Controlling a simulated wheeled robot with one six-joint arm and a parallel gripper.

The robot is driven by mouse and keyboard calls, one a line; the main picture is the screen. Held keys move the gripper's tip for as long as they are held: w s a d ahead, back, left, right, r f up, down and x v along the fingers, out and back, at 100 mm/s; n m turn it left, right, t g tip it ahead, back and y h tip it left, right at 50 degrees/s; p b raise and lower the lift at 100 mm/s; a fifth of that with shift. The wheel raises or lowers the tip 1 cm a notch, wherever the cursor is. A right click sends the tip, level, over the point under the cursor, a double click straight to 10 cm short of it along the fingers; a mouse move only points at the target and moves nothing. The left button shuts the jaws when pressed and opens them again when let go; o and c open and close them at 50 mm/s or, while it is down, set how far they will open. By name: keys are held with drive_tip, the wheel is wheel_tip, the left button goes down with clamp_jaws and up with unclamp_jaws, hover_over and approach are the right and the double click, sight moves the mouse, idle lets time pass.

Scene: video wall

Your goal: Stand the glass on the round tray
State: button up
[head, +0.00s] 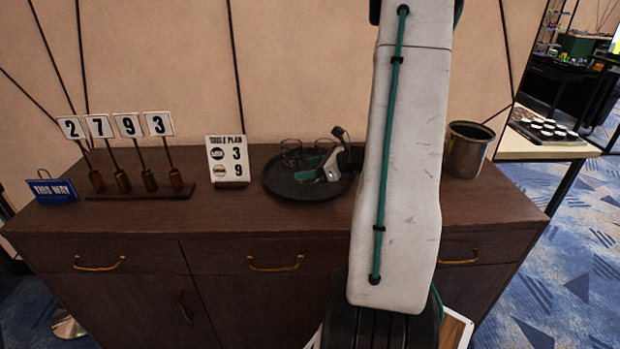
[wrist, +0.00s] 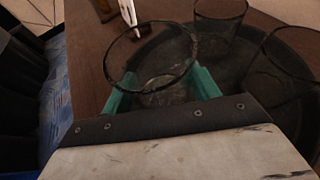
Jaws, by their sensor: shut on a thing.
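My gripper (wrist: 158,88) is shut on a clear glass (wrist: 150,58), its teal fingers on either side. The glass looks upright, with its open rim toward the wrist camera. In the head view my gripper (head: 318,176) is low over the front part of the round dark tray (head: 277,189); the held glass is hard to make out there. In the wrist view the tray (wrist: 240,103) spreads right of the held glass. I cannot tell whether the glass base touches the tray.
Two other clear glasses, one at left (head: 291,153) and one at right (head: 325,146), stand at the tray's back. A table plan sign (head: 227,158) and number stands (head: 140,182) are to the left. A metal bucket (head: 467,150) is right. The front left of the cabinet top is clear.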

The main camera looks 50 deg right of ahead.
drive_tip(key=shift+s+f, duration=0.1)
drive_tip(key=shift+f, duration=1.5)
drive_tip(key=shift+f, duration=0.1)
drive_tip(key=o, duration=1.2)
